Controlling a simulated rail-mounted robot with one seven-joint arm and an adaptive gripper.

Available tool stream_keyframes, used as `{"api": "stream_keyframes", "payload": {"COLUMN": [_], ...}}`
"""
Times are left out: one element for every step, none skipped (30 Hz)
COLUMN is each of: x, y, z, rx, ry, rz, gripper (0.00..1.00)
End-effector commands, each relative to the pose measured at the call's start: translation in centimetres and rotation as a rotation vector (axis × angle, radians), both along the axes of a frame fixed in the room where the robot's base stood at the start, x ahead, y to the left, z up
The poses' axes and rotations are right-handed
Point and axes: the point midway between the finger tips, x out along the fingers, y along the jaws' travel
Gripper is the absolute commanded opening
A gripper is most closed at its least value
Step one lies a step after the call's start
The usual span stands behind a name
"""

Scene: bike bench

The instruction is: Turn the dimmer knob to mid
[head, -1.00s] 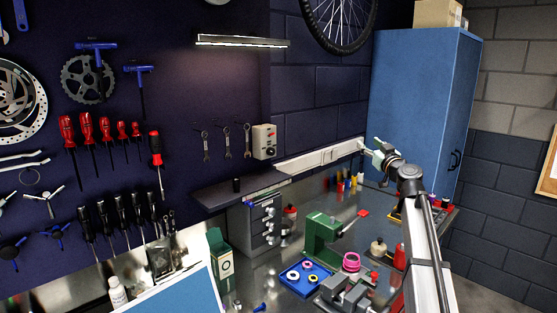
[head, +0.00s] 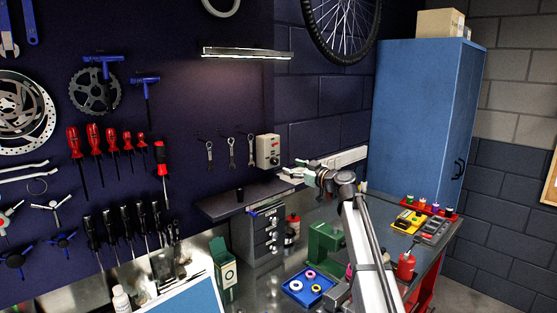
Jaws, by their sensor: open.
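The dimmer box (head: 267,146) is a small pale box on the dark wall panel, right of the hanging wrenches. Its dark dimmer knob (head: 274,162) is on the lower part of its face; its exact angle is too small to read. My gripper (head: 288,174) is just below and right of the box, above the right end of the dark shelf, with its fingers pointing left. It is open and appears apart from the knob. The lamp bar (head: 247,53) above is lit.
The dark shelf (head: 222,206) juts out below the box and carries a small black cylinder (head: 240,194). Wrenches (head: 231,152) hang left of the box. A grey drawer unit (head: 258,239) and green press (head: 324,246) stand below on the bench.

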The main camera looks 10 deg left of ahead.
Motion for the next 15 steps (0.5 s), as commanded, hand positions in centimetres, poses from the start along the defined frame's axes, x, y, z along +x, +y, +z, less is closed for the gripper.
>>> {"api": "stream_keyframes", "payload": {"x": [1.0, 1.4, 1.9, 2.2, 2.6, 3.1, 3.4, 3.7, 4.0, 4.3, 4.6, 4.8, 5.0, 5.1, 5.3], "y": [0.8, 1.3, 2.0, 2.4, 2.8, 3.3, 3.7, 4.0, 4.5, 4.8, 5.1, 5.4, 5.6, 5.8, 6.0], "z": [0.4, 0.4, 0.4, 0.4, 0.4, 0.4, 0.4, 0.3, 0.3, 0.3, 0.3, 0.3, 0.3, 0.2, 0.2], "rx": [0.001, 0.001, 0.001, 0.000, 0.000, 0.001, 0.000, 0.000, 0.000, 0.000, 0.001, 0.001, 0.001, 0.001, 0.001], "ry": [0.002, 0.002, 0.002, 0.001, 0.001, 0.001, 0.001, 0.001, 0.002, 0.001, 0.001, 0.001, 0.001, 0.001, 0.000], "rz": [0.001, 0.001, 0.001, 0.002, 0.001, 0.000, 0.000, 0.000, 0.001, 0.001, 0.000, -0.001, -0.001, -0.001, -0.002], "gripper": [0.56, 0.56, 0.56, 0.56, 0.56, 0.56, 0.56, 0.56, 0.56, 0.56, 0.56, 0.56, 0.56, 0.56, 0.56]}}
